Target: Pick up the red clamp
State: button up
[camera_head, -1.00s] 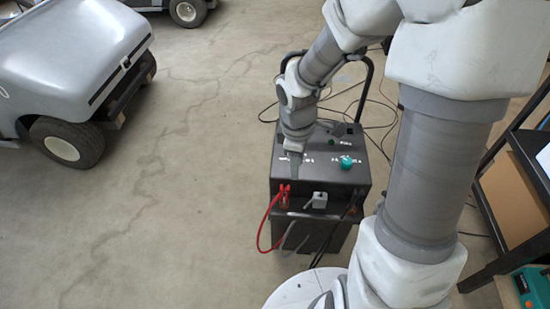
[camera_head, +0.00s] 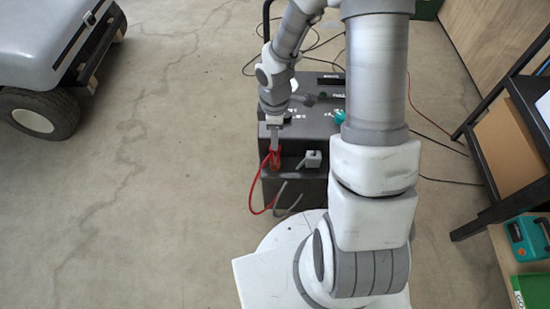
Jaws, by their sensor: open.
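The red clamp (camera_head: 275,157) sits at the front of the dark charger box (camera_head: 298,131), on its ledge, with a red cable (camera_head: 252,195) looping down from it on the left. My gripper (camera_head: 274,146) points down right at the red clamp, its fingers overlapping the clamp's upper part in the head view. The jaws are open; whether the clamp lies between them cannot be told from this angle. The fingertips are partly hidden against the clamp. A grey clamp-like block (camera_head: 312,159) stands on the same ledge to the right.
A teal knob (camera_head: 339,116) on the box top shows partly behind my arm. A silver cart (camera_head: 45,45) stands at upper left. A black-framed shelf (camera_head: 505,150) with a teal case (camera_head: 528,238) is at right. Thin cables lie behind the box. The floor at left is clear.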

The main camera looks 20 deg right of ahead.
aim_at(275, 154)
notch_tip(275, 154, down, 9)
jog(key=b, duration=0.3)
jog(key=shift+s, duration=0.15)
grip_shut()
dwell(1.4)
